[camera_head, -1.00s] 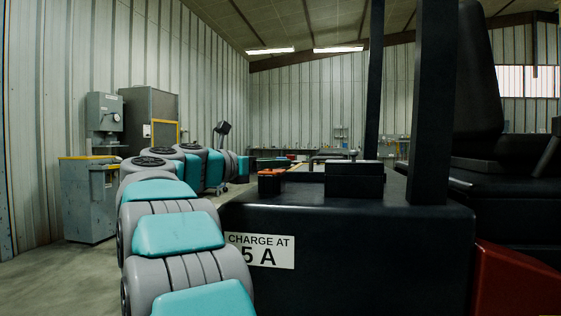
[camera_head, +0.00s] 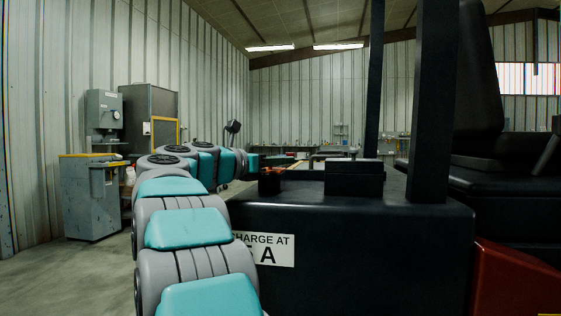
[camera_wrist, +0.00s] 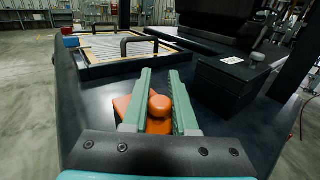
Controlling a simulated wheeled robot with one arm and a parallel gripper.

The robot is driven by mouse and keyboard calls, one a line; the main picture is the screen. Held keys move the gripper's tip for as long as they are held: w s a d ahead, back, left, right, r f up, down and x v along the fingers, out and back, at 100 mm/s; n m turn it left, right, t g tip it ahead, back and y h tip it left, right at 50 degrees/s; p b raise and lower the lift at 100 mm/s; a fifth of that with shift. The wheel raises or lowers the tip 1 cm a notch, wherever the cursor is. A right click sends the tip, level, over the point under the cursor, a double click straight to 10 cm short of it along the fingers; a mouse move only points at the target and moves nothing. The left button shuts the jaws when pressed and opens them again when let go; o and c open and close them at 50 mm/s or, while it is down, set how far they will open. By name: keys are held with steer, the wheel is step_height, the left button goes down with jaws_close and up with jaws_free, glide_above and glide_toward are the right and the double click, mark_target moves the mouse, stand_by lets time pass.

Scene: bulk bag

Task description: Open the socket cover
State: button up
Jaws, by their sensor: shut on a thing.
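An orange cover with a round knob, apparently the socket cover, sits on the dark top of the machine. In the wrist view its knob (camera_wrist: 159,106) is between my gripper's fingers, and a flat orange part (camera_wrist: 122,108) shows left of the left finger. My gripper (camera_wrist: 161,74) has its two green fingers closed in on both sides of the knob. I cannot tell whether the cover is lifted.
A black box (camera_head: 353,177) with a small knob stands right of the cover. A wood-framed tray (camera_wrist: 88,72) with black handles lies beyond it. Dark uprights (camera_head: 429,105) and a seat (camera_head: 479,75) are at the right. A sign (camera_head: 275,249) is partly hidden by my arm.

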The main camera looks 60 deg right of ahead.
jaws_close()
stand_by(0.8)
